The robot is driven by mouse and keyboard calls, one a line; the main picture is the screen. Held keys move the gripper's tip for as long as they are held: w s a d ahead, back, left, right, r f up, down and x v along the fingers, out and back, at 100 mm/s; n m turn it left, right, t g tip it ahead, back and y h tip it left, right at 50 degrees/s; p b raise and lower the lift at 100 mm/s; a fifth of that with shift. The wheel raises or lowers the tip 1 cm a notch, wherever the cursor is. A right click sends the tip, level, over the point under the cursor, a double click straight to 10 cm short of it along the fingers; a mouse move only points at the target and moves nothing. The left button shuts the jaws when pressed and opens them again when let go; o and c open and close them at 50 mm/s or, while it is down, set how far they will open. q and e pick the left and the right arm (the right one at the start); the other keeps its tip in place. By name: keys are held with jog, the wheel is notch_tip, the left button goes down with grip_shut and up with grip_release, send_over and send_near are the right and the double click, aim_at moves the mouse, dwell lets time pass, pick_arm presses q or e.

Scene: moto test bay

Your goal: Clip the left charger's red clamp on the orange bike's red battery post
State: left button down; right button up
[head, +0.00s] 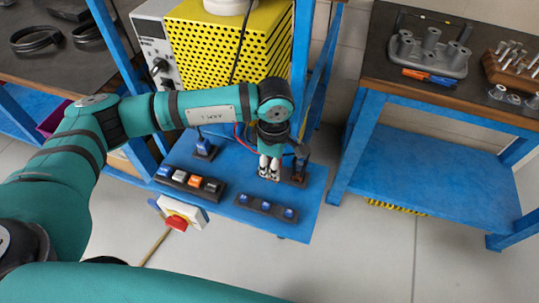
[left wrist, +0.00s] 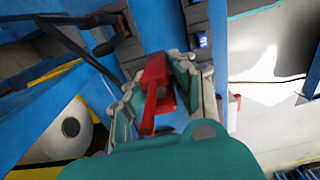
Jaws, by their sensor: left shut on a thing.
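My left gripper (head: 269,169) reaches down over a blue shelf (head: 225,208) with the fingers pointing at its surface. In the left wrist view, the left gripper (left wrist: 158,85) is shut on the red clamp (left wrist: 154,88), which sits between both fingers. A red cable shows beside the wrist in the head view. A black clamp (head: 301,160) stands in a dark holder just right of the gripper; it also shows in the left wrist view (left wrist: 114,38) with its black cable. The orange bike and its battery post are not in view. My right gripper is not in view.
A yellow perforated box (head: 220,50) and a grey unit with knobs (head: 158,58) stand behind the shelf. A workbench (head: 440,120) stands right; open floor lies between.

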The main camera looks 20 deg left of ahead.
pick_arm(q)
jog(key=s+d+b, duration=0.2)
jog(key=s+d, duration=0.3)
jog(key=s, duration=0.4)
jog(key=shift+s+r, duration=0.15)
jog(key=shift+r, duration=0.3)
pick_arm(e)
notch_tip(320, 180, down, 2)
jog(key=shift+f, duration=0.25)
pick_arm(q)
jog(key=shift+a, duration=0.1)
